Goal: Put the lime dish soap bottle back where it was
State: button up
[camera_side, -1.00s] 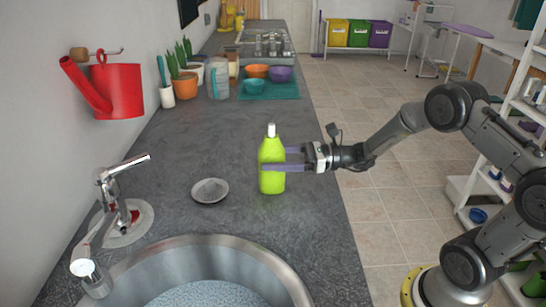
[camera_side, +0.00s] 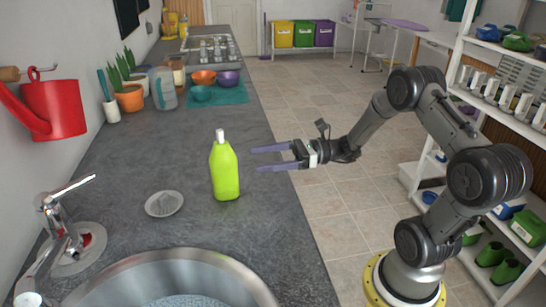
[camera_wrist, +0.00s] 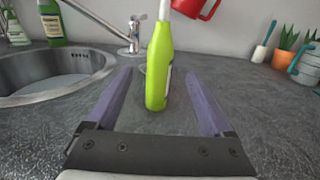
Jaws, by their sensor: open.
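The lime dish soap bottle (camera_side: 225,172) stands upright on the grey counter, behind the sink rim and right of a small round dish. My gripper (camera_side: 254,160) is open and empty to the right of the bottle, its purple fingers pointing at it with a gap between. In the wrist view the bottle (camera_wrist: 158,75) stands ahead, between the lines of the two open fingers (camera_wrist: 158,88) and beyond their tips or near them.
The small grey dish (camera_side: 164,203) lies left of the bottle. The steel sink (camera_side: 180,268) and faucet (camera_side: 62,235) are in front. A red watering can (camera_side: 52,108) hangs on the wall. Bowls (camera_side: 204,78) on a teal mat stand farther back. The counter behind the bottle is clear.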

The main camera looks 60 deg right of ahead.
jog(key=s+a+r+n+g+h, duration=0.3)
jog(key=s+a+r+n+g, duration=0.1)
jog(key=s+a+n+g, duration=0.75)
jog(key=s+d+r+n+t+h, duration=0.3)
jog(key=s+d+n+h, duration=0.4)
jog(key=n, duration=0.8)
jog(key=shift+s+t+h, duration=0.75)
jog(key=shift+s+h, duration=0.75)
jog(key=shift+s, duration=0.45)
